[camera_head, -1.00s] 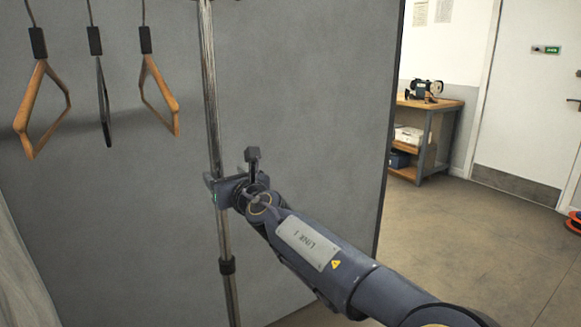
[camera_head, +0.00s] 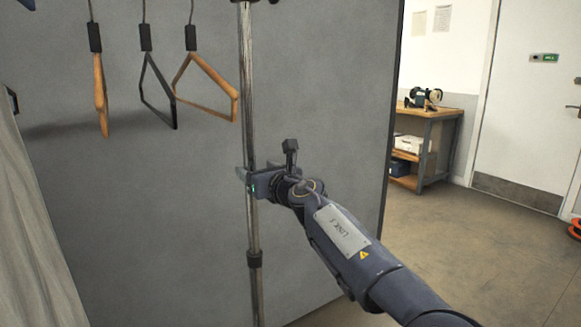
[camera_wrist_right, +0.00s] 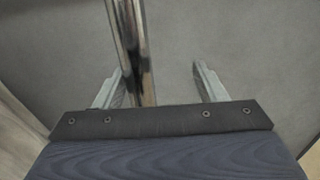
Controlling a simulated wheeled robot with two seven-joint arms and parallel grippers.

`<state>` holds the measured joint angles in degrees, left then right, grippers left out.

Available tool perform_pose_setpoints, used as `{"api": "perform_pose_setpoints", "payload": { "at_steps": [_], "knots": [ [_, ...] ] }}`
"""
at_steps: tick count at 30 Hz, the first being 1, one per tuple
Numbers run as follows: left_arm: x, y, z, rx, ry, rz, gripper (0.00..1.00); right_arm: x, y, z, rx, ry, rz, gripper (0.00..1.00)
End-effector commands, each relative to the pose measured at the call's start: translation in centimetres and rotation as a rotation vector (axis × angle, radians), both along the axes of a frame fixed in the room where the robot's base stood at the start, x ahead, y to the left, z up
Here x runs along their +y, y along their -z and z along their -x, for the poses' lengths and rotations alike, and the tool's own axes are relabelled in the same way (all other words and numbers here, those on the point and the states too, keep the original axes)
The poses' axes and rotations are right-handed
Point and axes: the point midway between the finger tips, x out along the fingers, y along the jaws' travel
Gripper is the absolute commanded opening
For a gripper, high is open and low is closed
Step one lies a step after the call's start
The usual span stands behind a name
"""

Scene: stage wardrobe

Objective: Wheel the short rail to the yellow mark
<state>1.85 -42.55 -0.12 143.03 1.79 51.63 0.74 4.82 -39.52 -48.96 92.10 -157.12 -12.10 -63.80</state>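The rail shows as an upright chrome post (camera_head: 249,100) with a dark collar low down; its top bar and wheels are out of view. Wooden hangers (camera_head: 101,100) and a black hanger (camera_head: 147,95) hang to its left. My right gripper (camera_head: 247,181) is at the post at mid height. In the right wrist view, its fingers (camera_wrist_right: 162,85) are wide apart, with the post (camera_wrist_right: 133,50) between them, close by the left finger; I cannot tell if they touch. My left gripper and the yellow mark are not in view.
A large grey panel (camera_head: 320,90) stands behind the post. Pale cloth (camera_head: 35,230) hangs at the left edge. A workbench (camera_head: 430,115), a door (camera_head: 535,110) and an orange reel (camera_head: 574,228) are at the right. Open floor (camera_head: 460,250) lies before them.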

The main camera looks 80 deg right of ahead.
Motion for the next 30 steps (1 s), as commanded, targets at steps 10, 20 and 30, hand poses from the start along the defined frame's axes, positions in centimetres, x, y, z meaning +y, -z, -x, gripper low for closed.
{"api": "perform_pose_setpoints", "payload": {
  "at_steps": [10,20,30],
  "knots": [
    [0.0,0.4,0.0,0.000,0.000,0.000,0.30,-1.9,0.0,2.5,-0.003,0.007,0.000,0.62],
    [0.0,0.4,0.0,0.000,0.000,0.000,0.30,-3.6,-0.1,4.6,-0.003,0.008,0.000,0.62],
    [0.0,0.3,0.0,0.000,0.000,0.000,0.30,-4.6,0.0,5.9,-0.001,0.007,0.000,0.62]
  ]
}}
